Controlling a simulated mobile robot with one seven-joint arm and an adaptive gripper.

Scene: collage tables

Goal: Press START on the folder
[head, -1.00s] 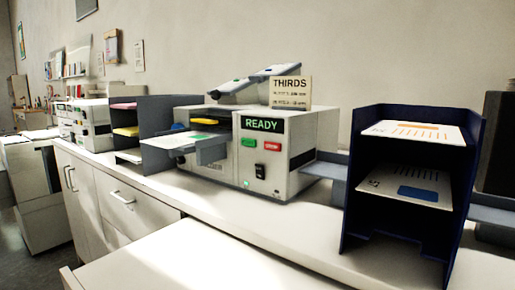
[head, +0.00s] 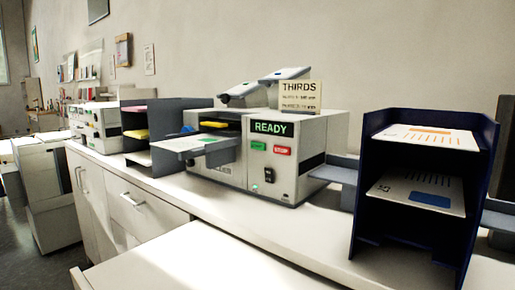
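The folder (head: 315,135) is a cream and grey machine on the counter, right of the picture's middle. Its dark display (head: 271,128) reads READY in green letters. Below the display are a green button (head: 258,147), its lettering too blurred to read, and a red STOP button (head: 282,151) to its right. A black switch (head: 269,175) sits lower on the same panel. A grey tray (head: 222,153) juts from the folder's left front with a pale sheet (head: 186,145) on it. My gripper is not in view.
A navy shelf unit (head: 361,190) with printed sheets on two levels stands on the counter to the right. A grey sorter (head: 166,121) with coloured paper stands left of the folder. A THIRDS sign (head: 300,96) is on top. The pale counter (head: 310,222) in front is clear.

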